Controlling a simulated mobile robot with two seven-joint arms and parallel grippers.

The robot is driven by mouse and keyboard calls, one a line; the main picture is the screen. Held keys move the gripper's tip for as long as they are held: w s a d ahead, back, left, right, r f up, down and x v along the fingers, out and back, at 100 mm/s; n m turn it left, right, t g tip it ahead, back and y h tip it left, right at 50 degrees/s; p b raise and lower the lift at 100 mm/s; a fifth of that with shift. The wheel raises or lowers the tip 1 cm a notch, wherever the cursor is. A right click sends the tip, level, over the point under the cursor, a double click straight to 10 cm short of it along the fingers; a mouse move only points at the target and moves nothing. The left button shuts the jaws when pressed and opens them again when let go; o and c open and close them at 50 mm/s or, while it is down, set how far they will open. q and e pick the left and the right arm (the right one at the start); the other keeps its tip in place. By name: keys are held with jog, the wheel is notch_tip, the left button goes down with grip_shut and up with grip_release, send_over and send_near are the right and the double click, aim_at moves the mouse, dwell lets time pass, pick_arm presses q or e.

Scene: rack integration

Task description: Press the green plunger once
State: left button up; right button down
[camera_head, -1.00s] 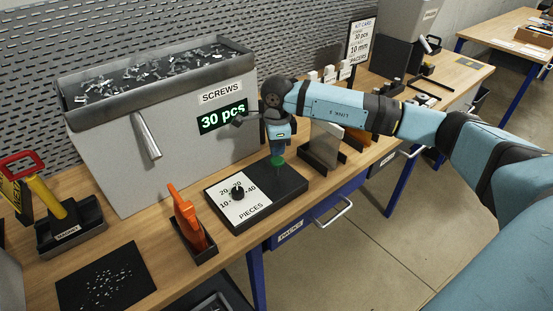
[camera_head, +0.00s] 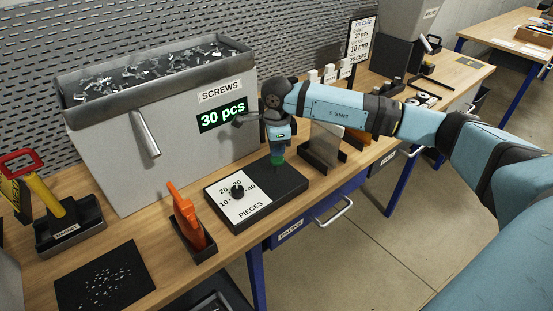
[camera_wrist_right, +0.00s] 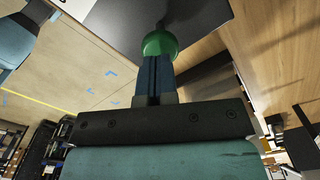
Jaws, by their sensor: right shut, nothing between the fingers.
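The green plunger (camera_head: 277,160) stands on the black part of the control box (camera_head: 283,182), to the right of the white dial plate marked PIECES (camera_head: 240,200). My right gripper (camera_head: 277,150) points down with its shut fingertips at the top of the plunger. In the right wrist view the green plunger (camera_wrist_right: 159,44) sits right at the tips of the closed fingers (camera_wrist_right: 153,75), with nothing between them. The fingertips appear to touch its cap.
The grey screws bin (camera_head: 165,130) with a "30 pcs" display (camera_head: 222,117) and a chute stands behind. An orange-handled tool (camera_head: 186,215) in a holder is to the left of the box. A dark mat with small screws (camera_head: 104,280) lies at front left. Card holders (camera_head: 322,150) stand to the right.

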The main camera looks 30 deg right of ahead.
aim_at(277, 158)
jog(key=shift+f+b, duration=1.3)
jog(key=shift+f, duration=0.9)
jog(key=shift+r, duration=0.1)
jog(key=shift+r+p, duration=0.45)
jog(key=shift+r, duration=0.75)
jog(key=shift+r+p, duration=0.6)
jog(key=shift+r, duration=0.3)
